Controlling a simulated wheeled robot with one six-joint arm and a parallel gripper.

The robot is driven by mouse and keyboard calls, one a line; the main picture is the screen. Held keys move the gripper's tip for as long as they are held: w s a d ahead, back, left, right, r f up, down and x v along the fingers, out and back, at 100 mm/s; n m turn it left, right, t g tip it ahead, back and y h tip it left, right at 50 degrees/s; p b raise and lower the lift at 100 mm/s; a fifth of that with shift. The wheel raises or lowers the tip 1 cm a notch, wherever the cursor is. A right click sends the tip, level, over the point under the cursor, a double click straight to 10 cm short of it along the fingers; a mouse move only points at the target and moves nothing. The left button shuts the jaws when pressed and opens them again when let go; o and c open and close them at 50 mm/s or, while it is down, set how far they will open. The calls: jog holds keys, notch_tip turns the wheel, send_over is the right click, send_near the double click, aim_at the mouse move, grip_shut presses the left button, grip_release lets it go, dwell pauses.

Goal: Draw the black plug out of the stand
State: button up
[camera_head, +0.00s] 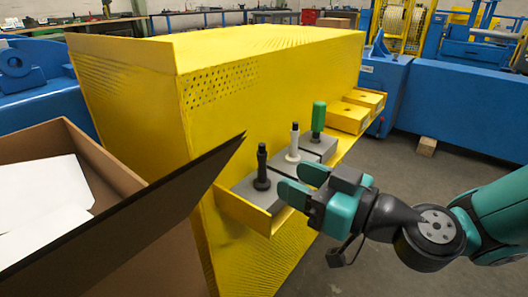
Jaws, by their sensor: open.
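The black plug (262,167) stands upright in the grey stand (240,190), at the near end of a yellow shelf on the side of a big yellow cabinet. It has a thin upper stem and a wider dark collar at its foot. My gripper (296,182) is teal and black and comes from the right. Its two fingers are open and point left toward the black plug, a little to its right. I see nothing between the fingers. Whether a finger touches the plug cannot be told. Part of the stand is hidden behind my gripper.
A white plug (293,145) and a green-handled plug (318,118) stand in a row behind the black one. Yellow boxes (349,117) sit farther along the shelf. An open cardboard box (70,190) with a raised dark flap fills the left front.

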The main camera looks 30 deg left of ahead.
aim_at(266, 166)
jog(key=a, duration=0.5)
jog(key=a+p, duration=0.1)
jog(key=a, duration=0.1)
jog(key=shift+w+a, duration=0.3)
jog(key=shift+w, duration=0.05)
jog(key=shift+c, duration=0.4)
grip_shut()
